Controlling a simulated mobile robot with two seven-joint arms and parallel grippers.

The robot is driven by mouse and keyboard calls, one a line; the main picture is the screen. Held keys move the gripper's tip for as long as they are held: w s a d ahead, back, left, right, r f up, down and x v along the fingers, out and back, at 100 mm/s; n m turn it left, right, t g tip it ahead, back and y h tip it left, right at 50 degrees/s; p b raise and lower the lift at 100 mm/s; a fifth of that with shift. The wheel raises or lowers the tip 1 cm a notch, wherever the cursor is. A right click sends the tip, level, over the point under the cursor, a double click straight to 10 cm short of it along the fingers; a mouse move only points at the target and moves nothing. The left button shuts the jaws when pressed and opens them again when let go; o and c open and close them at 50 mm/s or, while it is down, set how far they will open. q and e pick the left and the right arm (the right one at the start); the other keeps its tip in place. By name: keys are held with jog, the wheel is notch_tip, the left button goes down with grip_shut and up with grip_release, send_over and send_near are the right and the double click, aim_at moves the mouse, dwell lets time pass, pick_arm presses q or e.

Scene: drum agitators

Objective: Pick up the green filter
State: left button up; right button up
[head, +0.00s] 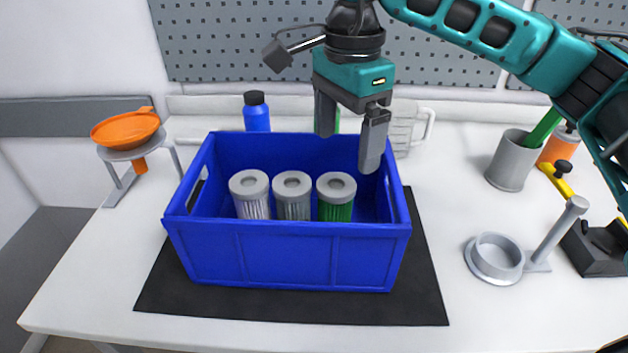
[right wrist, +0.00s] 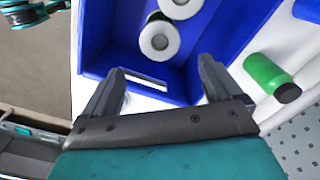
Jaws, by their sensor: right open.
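The green filter (head: 337,210) stands upright in the blue crate (head: 290,262), at the right end of a row of three filters with grey ring tops. Two pale grey filters (head: 292,205) stand to its left. My right gripper (head: 349,152) is open and empty, above the back right part of the crate, higher than the green filter and apart from it. In the right wrist view, its fingers (right wrist: 160,88) spread near the crate's slotted end wall (right wrist: 145,79), and the nearest ring top (right wrist: 160,41) lies beyond them. My left gripper is not in view.
A blue bottle (head: 257,113) stands behind the crate; a green bottle (right wrist: 268,76) shows in the right wrist view. A grey stand with a ring (head: 495,258) and a grey cup (head: 510,162) are at right. An orange funnel (head: 126,129) is at left.

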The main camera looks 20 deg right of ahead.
aim_at(340, 180)
jog(key=shift+w, duration=0.4)
jog(key=shift+w+f, duration=0.1)
jog(key=shift+f, duration=0.3)
jog(key=f, duration=0.6)
jog(key=shift+s+a+f, duration=0.1)
jog(key=shift+s+f, duration=0.15)
jog(key=f, duration=0.4)
jog(key=shift+s+a+f+p, duration=0.25)
jog(key=shift+a+f+p, duration=0.05)
jog(key=shift+a+f, duration=0.1)
jog(key=shift+f, duration=0.35)
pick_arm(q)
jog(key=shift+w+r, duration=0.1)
